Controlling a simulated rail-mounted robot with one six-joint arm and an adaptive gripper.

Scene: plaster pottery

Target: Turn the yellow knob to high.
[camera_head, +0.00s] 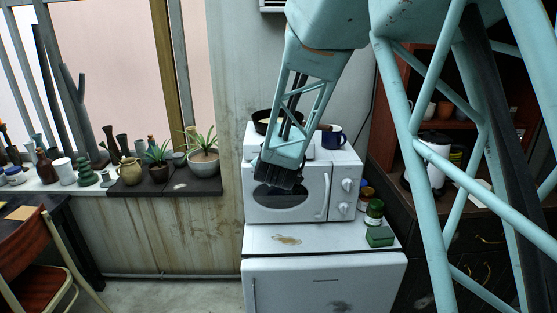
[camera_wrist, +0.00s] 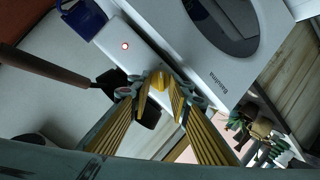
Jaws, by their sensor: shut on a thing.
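The yellow knob (camera_wrist: 158,80) shows in the wrist view on the front of a white hotplate (camera_wrist: 122,38). My gripper (camera_wrist: 160,84), with its yellow ribbed fingers, is shut on the knob from both sides. The fingertips cover part of the knob, and I cannot read its setting. A red light (camera_wrist: 125,46) glows on the hotplate's front. In the head view the hotplate (camera_head: 328,153) stands on the microwave, and my arm hides the knob and my fingers.
A dark pan (camera_head: 262,118) sits on the hotplate; its brown handle (camera_wrist: 45,66) shows in the wrist view. A blue mug (camera_head: 333,138) stands at the right. The white microwave (camera_head: 312,205) is below. Jars (camera_head: 374,211) and a green sponge (camera_head: 380,237) stand beside it.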

